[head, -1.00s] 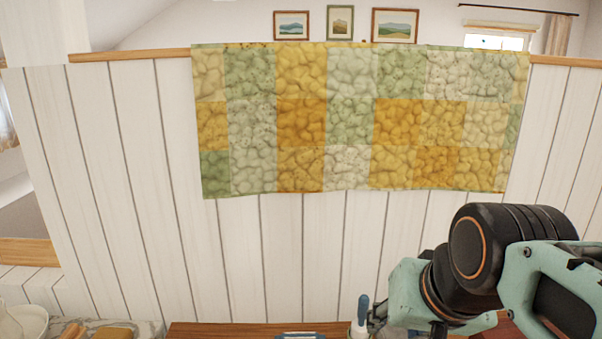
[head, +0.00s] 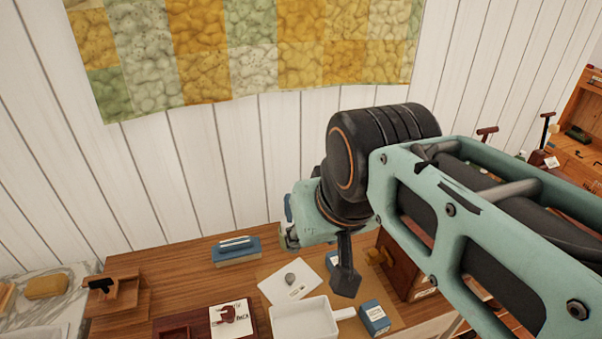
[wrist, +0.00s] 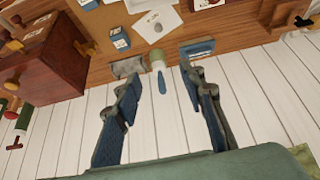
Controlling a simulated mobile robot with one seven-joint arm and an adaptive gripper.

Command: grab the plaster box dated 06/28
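A blue and white box (head: 375,318) stands at the front of the desk, right of the white tray. A second blue and white box (head: 333,260) is farther back, partly hidden behind my arm. It also shows in the wrist view (wrist: 120,40), beside the red-brown cabinet. I cannot read a date on either box. My gripper (wrist: 162,75) is open and empty, its two fingers wide apart. It is over the back of the desk near the white plank wall, apart from both boxes. In the head view my arm hides most of it.
The desk also holds a blue block (head: 237,252), a paper sheet (head: 278,293), a white tray (head: 305,322) and a wooden cabinet (head: 396,268) at right.

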